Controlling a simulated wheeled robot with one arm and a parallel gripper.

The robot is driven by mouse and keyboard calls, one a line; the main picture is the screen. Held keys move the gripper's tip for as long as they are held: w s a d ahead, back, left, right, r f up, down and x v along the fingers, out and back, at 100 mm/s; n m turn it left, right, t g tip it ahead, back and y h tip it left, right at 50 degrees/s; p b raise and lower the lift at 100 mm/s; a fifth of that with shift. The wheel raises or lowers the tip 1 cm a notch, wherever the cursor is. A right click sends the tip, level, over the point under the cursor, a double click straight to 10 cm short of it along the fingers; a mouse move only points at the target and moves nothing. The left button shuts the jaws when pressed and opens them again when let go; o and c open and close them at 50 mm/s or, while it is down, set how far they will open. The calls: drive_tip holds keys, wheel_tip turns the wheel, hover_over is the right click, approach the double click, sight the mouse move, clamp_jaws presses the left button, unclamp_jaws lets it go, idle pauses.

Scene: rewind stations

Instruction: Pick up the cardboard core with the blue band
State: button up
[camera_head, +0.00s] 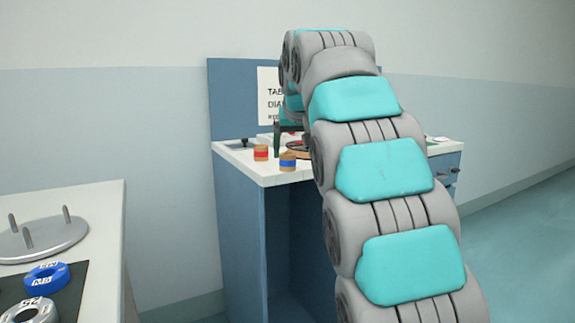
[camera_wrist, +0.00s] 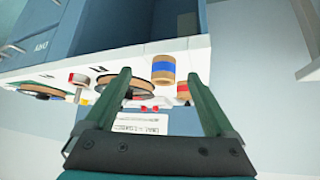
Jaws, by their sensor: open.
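The cardboard core with the blue band (camera_head: 287,160) stands near the front edge of the blue cabinet's white top. In the wrist view, where the scene looks upside down, this blue-banded core (camera_wrist: 161,68) shows between the fingertips, nearer the right one. A similar core with a red band (camera_head: 260,152) stands to its left in the head view; it also shows in the wrist view (camera_wrist: 183,91), partly behind the right finger. My gripper (camera_wrist: 157,76) is open and empty. In the head view my arm hides most of it; a dark green part shows behind the cores.
A dark reel (camera_wrist: 125,88) lies beside the blue-banded core, and another reel (camera_wrist: 47,92) lies farther left. A back panel with a paper sign (camera_head: 268,97) rises behind the cabinet top (camera_head: 285,178). A separate table (camera_head: 100,215) at left holds a pegged metal plate (camera_head: 42,238) and rings.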

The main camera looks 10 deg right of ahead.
sight(287, 159)
drive_tip(key=shift+t, duration=0.4)
drive_tip(key=shift+w+a+f, duration=0.1)
drive_tip(key=shift+w+f, duration=0.5)
drive_tip(key=shift+w, duration=0.6)
drive_tip(key=shift+w+d+f, duration=0.1)
drive_tip(key=shift+w+f, duration=0.5)
drive_tip(key=shift+w, duration=0.65)
drive_tip(key=shift+w+a+f, duration=0.1)
drive_tip(key=shift+w+f, duration=0.5)
drive_tip(key=shift+w, duration=0.6)
drive_tip(key=shift+c, duration=0.3)
drive_tip(key=c, duration=1.3)
